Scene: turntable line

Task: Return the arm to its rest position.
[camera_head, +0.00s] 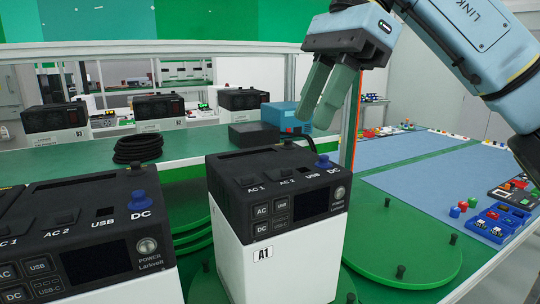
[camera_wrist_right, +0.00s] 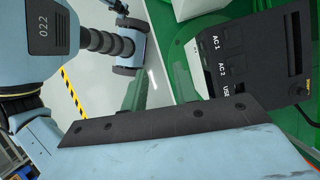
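My right gripper (camera_head: 319,108) hangs in the upper middle of the head view, its arm coming in from the upper right. Its two grey-green fingers point down, with a gap and nothing between them. It is above and behind the power station A1 (camera_head: 285,262), clear of it. In the right wrist view the fingers (camera_wrist_right: 162,90) stand apart over bare floor, and the power station (camera_wrist_right: 238,60) shows at the right. My left gripper is in neither view.
A second power station (camera_head: 120,286) stands at the front left. Green turntable discs (camera_head: 420,245) lie beside A1. A coiled black cable (camera_head: 138,149), a blue box (camera_head: 287,116) and more stations are on the bench behind. Small coloured parts (camera_head: 500,222) lie on the right-hand table.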

